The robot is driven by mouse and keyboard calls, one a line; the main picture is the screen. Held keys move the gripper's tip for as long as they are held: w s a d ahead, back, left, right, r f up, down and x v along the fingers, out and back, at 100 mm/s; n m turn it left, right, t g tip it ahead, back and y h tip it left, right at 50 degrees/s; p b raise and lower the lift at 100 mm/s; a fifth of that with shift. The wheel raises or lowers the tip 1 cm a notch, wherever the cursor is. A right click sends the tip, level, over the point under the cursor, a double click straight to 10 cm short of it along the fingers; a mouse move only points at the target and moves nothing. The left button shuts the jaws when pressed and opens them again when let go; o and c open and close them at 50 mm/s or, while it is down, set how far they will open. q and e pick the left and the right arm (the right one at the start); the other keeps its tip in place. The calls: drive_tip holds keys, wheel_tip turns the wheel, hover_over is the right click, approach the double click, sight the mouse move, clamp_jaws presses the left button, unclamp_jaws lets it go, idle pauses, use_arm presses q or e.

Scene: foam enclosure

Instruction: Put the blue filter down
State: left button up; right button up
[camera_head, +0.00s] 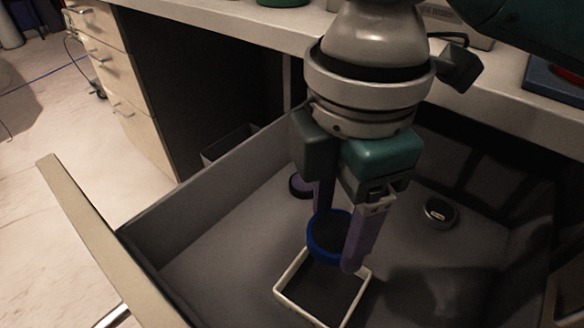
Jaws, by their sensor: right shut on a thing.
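The blue filter (322,244), a round ring with a dark centre, is between the two purple fingers of my right gripper (335,238). The gripper is shut on it and points down into an open grey drawer (205,262). The filter appears above the far edge of a white square frame (290,292) on the drawer floor. I cannot tell whether the filter touches the frame or the floor. The finger on the right hides part of its rim. My left gripper is not in view.
A round dark and silver piece (440,211) lies in the drawer at right. Another dark round piece (298,186) lies behind the gripper. Drawer walls enclose the space, with a desktop (225,22) behind. The drawer floor at left is clear.

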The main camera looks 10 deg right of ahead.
drive_tip(key=b, duration=0.2)
hover_over(322, 289)
wheel_tip(322, 289, down, 8)
drive_tip(key=shift+r, duration=0.1)
wheel_tip(322, 289, down, 4)
drive_tip(key=shift+r+b, duration=0.15)
drive_tip(key=shift+b, duration=0.9)
drive_tip(key=shift+f, duration=0.2)
